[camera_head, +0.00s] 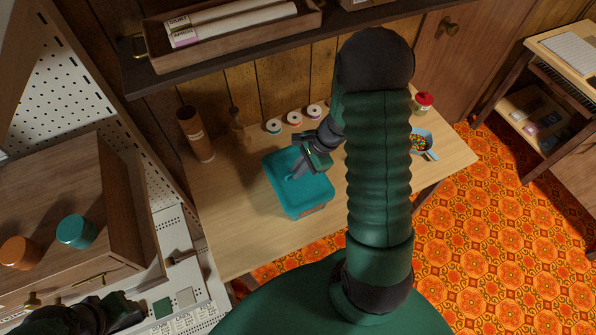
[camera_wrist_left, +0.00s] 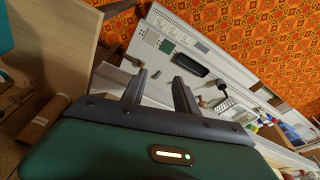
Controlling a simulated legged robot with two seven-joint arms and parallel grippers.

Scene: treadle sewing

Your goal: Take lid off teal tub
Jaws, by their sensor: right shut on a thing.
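The teal tub (camera_head: 318,209) stands on the wooden table, with a paler patch on its near side. Its teal lid (camera_head: 285,167) covers the top. My right gripper (camera_head: 296,174) reaches down from above and is shut on the lid near its middle; the fingers hide the part they hold. I cannot tell whether there is a gap under the lid. My left arm shows dark at the bottom left of the head view. In the left wrist view my left gripper (camera_wrist_left: 160,92) is open, with nothing between its fingers.
Several thread spools (camera_head: 294,118) and a brown cylinder (camera_head: 195,134) stand behind the tub. A blue scoop-like dish of colourful bits (camera_head: 421,141) and a red-lidded jar (camera_head: 423,103) are to the right. A shelf (camera_head: 240,45) overhangs the table's back. A wooden cabinet (camera_head: 70,200) stands at left.

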